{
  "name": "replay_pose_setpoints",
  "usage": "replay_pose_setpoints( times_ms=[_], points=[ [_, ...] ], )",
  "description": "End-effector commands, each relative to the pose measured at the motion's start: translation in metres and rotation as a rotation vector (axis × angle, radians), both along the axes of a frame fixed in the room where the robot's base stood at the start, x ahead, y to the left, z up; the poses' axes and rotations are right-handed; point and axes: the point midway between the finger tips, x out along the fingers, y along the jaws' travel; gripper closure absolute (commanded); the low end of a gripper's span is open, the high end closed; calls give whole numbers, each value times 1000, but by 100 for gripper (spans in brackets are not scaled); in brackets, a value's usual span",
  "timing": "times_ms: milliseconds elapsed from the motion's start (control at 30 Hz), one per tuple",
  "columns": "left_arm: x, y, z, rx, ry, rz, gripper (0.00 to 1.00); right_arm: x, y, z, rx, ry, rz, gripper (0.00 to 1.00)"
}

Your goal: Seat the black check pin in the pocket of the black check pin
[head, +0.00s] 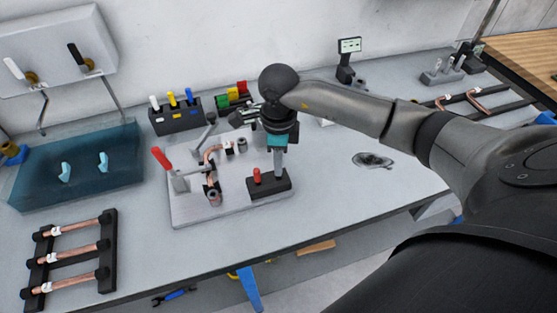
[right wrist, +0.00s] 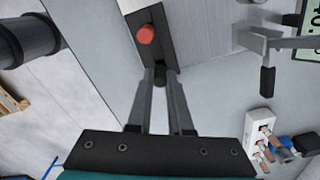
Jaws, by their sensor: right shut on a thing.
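My right gripper (head: 279,177) points down over the right end of a small black block (head: 270,189) on the grey fixture plate. In the right wrist view its two fingers (right wrist: 162,82) come together on the black check pin (right wrist: 162,74), of which only a short dark end shows. The pin is at the near end of the black block (right wrist: 155,47), beside the red pin (right wrist: 146,34). The red pin also stands upright on the block's left side in the head view (head: 257,174). The fingers hide the pocket, so I cannot tell how deep the black pin sits. My left gripper is not in view.
The grey fixture plate (head: 230,213) carries a red-handled clamp (head: 163,160) and a bent copper tube (head: 208,165) left of the gripper. A tube rack (head: 110,260) and a blue-tinted bin (head: 35,180) are at the left. The table's right front is mostly clear.

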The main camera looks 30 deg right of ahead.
Motion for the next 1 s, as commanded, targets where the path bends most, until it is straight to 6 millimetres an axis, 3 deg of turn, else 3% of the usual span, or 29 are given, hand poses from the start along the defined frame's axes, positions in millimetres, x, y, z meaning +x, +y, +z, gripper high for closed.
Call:
replay_pose_setpoints(
  times_ms=[333,367,600,1000],
  points=[
    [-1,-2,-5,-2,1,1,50,1,0,-4,0,-2,0,100],
    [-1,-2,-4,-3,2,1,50,1,0,-3,0,-1,0,78],
    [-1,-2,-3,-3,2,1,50,0,0,-2,-1,-1,0,52],
    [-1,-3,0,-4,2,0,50,2,0,8,0,-5,1,52]
  ],
)
